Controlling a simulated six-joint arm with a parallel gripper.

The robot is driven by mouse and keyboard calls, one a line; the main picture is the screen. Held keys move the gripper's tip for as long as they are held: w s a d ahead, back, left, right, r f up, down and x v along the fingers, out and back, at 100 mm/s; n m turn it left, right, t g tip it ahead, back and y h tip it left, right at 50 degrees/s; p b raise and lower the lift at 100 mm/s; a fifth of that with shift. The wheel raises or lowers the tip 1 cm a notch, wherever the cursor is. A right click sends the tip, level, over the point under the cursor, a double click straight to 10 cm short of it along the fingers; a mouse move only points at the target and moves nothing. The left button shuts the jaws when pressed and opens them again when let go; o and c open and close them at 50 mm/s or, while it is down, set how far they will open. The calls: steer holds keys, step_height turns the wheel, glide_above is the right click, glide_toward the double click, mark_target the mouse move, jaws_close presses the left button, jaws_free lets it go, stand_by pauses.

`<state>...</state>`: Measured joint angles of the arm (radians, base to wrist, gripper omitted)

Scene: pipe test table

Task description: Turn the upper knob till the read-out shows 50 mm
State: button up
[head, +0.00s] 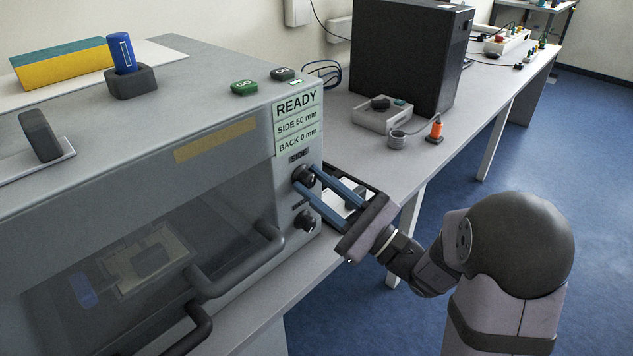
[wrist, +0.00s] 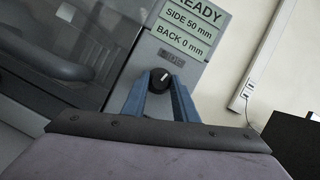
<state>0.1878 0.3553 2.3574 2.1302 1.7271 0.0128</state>
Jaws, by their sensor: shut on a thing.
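The upper knob (head: 303,175) is a black round knob on the right end of the grey machine's front, under the read-out. In the wrist view the upper knob (wrist: 160,79) shows a white pointer mark, tilted to the upper right. My gripper (head: 309,186) has its two blue fingers on either side of the upper knob and is shut on it. The fingers also show in the wrist view (wrist: 160,88). The read-out (head: 297,119) shows READY, SIDE 50 mm and BACK 0 mm. The lower knob (head: 305,221) sits just below the fingers.
The machine's dark window (head: 150,255) and door handle (head: 240,270) lie left of the knobs. A black box (head: 410,55) stands on the bench behind.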

stand_by(0.5)
steer(key=o, duration=1.1)
steer(key=shift+c, duration=0.2)
steer(key=v, duration=0.7)
steer(key=shift+b, duration=0.4)
steer(key=shift+s+f, duration=0.1)
steer(key=shift+s, duration=0.05)
